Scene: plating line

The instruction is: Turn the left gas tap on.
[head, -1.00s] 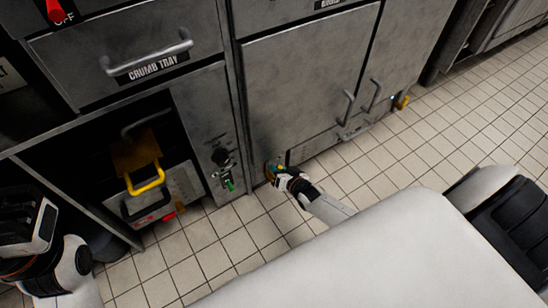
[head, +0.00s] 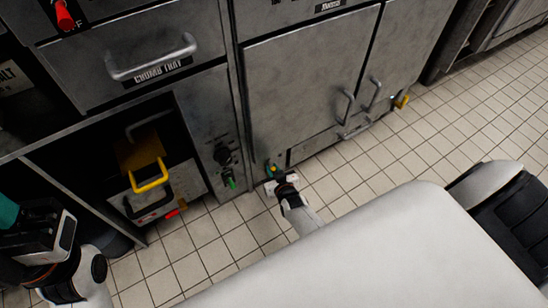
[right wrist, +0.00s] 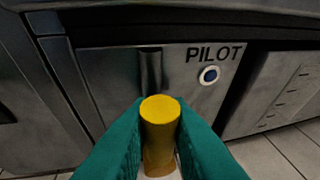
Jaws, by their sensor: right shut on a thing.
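In the right wrist view, a yellow round-ended tap handle (right wrist: 160,112) points toward the camera. The teal fingers of my right gripper (right wrist: 160,130) are closed on both sides of it. In the head view my right gripper (head: 274,170) is low at the bottom left corner of the grey double-door cabinet, and it mostly hides the left tap there. Another yellow tap (head: 402,102) shows at the cabinet's lower right. My left gripper (head: 10,215) is partly in view at the left edge, away from the taps; its opening is not clear.
A panel marked PILOT with a blue button (right wrist: 209,74) is beside the held handle. A dark knob (head: 222,156) and green lever (head: 231,184) are on the panel to the left. A yellow-handled box (head: 183,183) stands in the open bay. The tiled floor (head: 390,160) is clear.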

